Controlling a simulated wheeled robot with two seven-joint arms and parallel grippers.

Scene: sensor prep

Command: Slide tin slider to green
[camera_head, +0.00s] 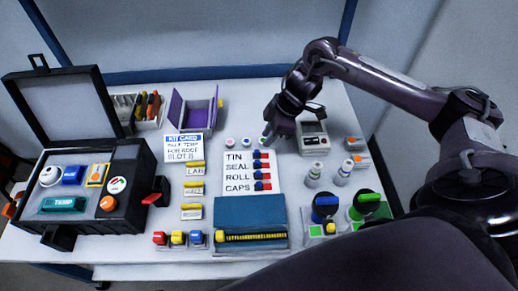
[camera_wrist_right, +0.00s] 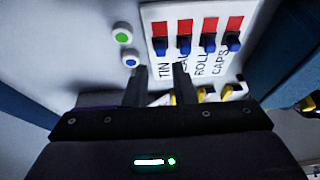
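The white slider board (camera_head: 232,189) lies mid-table with rows marked TIN, SEAL, ROLL and CAPS; it also shows in the right wrist view (camera_wrist_right: 173,30). The tin slider has a blue knob (camera_wrist_right: 160,47) beside its label, with red track (camera_wrist_right: 160,28) showing beyond it. No green shows on this track. My right gripper (camera_head: 268,139) is low at the board's far edge, above the TIN row. In the wrist view my right gripper (camera_wrist_right: 158,80) is open and empty, its fingers apart around the TIN lettering, short of the knob. My left gripper is out of view.
Round buttons (camera_head: 231,142) lie just beyond the board. A grey device (camera_head: 313,137) and white bottles (camera_head: 343,173) stand to its right. A blue box (camera_head: 250,213) lies in front. The kit card (camera_head: 186,147) and open black case (camera_head: 128,216) are left.

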